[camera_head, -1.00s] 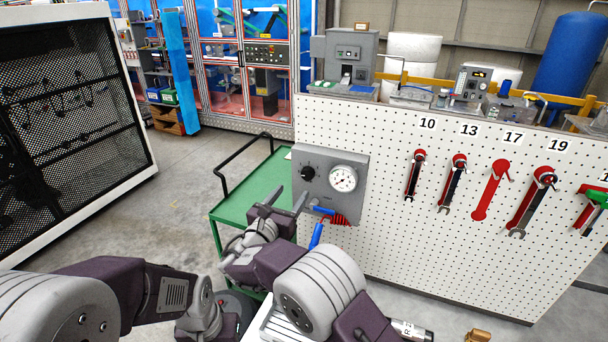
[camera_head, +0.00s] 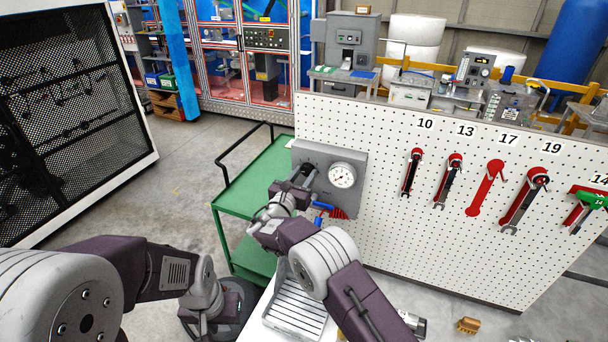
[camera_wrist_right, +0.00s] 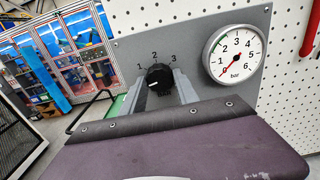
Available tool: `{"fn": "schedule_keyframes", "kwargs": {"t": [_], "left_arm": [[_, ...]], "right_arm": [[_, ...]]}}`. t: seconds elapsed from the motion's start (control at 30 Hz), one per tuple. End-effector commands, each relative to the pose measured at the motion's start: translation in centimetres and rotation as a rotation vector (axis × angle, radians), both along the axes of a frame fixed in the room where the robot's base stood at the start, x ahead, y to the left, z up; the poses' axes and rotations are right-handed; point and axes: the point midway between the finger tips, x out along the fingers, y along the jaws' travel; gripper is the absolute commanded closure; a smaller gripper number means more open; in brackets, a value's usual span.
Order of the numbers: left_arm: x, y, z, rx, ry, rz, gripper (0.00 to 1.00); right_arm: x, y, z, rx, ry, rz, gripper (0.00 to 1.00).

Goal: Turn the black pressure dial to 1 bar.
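The black pressure dial (camera_wrist_right: 158,78) sits on a grey panel (camera_wrist_right: 120,52) with the numbers 1, 2 and 3 around it. A small white mark shows at its lower left. My right gripper (camera_wrist_right: 161,88) is open, with one finger on each side of the dial; I cannot tell whether they touch it.
The panel hangs on a white pegboard (camera_head: 400,240) with several wrenches. A blue fitting and red coiled hose (camera_head: 330,210) are below the gauge. A green cart (camera_head: 245,190) stands left of the panel. A white tray (camera_head: 292,318) is below my right arm.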

Motion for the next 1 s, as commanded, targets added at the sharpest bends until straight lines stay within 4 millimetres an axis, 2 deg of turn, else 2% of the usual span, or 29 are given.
{"fn": "schedule_keyframes", "kwargs": {"t": [0.03,0.07,0.1,0.27,0.37,0.57,0.73,1.0], "left_arm": [[0.0,0.0,0.0,0.000,0.000,0.000,0.64],[0.0,0.0,0.0,0.000,0.000,0.000,0.64],[0.0,0.0,0.0,0.000,0.000,0.000,0.64],[0.0,0.0,-0.5,0.000,0.000,0.000,0.64],[0.0,0.0,-1.4,0.000,0.000,0.000,0.64],[0.0,0.0,-5.2,0.000,0.000,0.000,0.64],[0.0,0.0,-9.4,0.000,0.000,0.000,0.64],[0.0,0.0,-14.6,0.000,0.000,0.000,0.64]], "right_arm": [[0.0,0.0,0.0,0.000,0.000,0.001,0.89],[0.0,0.0,0.0,0.000,0.000,0.001,0.97],[0.0,0.1,0.0,0.000,0.000,0.001,1.00],[0.0,0.1,-0.1,0.009,-0.004,0.001,1.00],[0.0,0.1,-0.4,0.030,-0.013,0.001,1.00],[0.0,0.1,-1.0,0.133,-0.057,0.002,1.00],[0.0,0.1,-1.2,0.267,-0.113,0.002,1.00],[0.0,0.0,-0.9,0.489,-0.205,0.002,1.00]]}}
